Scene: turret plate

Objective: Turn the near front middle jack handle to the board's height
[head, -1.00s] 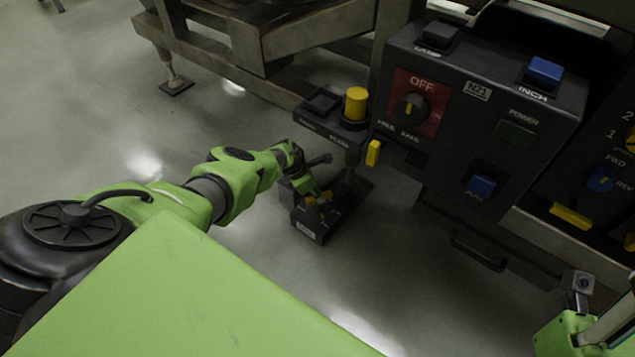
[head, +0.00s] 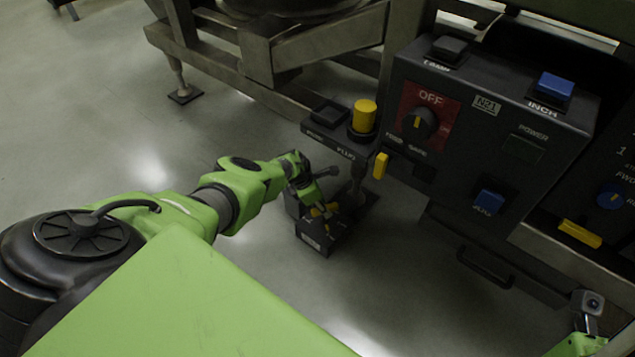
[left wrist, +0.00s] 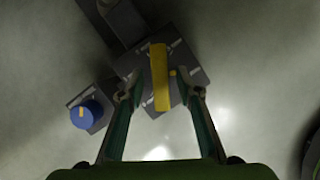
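A yellow bar-shaped handle (left wrist: 160,78) stands out on a dark plate (left wrist: 197,76) with white marks in the left wrist view. My left gripper (left wrist: 160,92) is open, with one finger on each side of the handle and visible gaps between. In the head view my left gripper (head: 315,203) points down over a low dark box (head: 314,240) on the floor, with bits of yellow (head: 331,207) showing beside it. The fingers largely hide the handle there. My right gripper is not shown; only part of my right arm appears at the lower right.
A blue round knob (left wrist: 86,115) sits beside the plate. A post with a yellow button (head: 364,114) rises close behind the box. A control cabinet (head: 460,170) with switches stands to the right. Open floor lies to the left and front.

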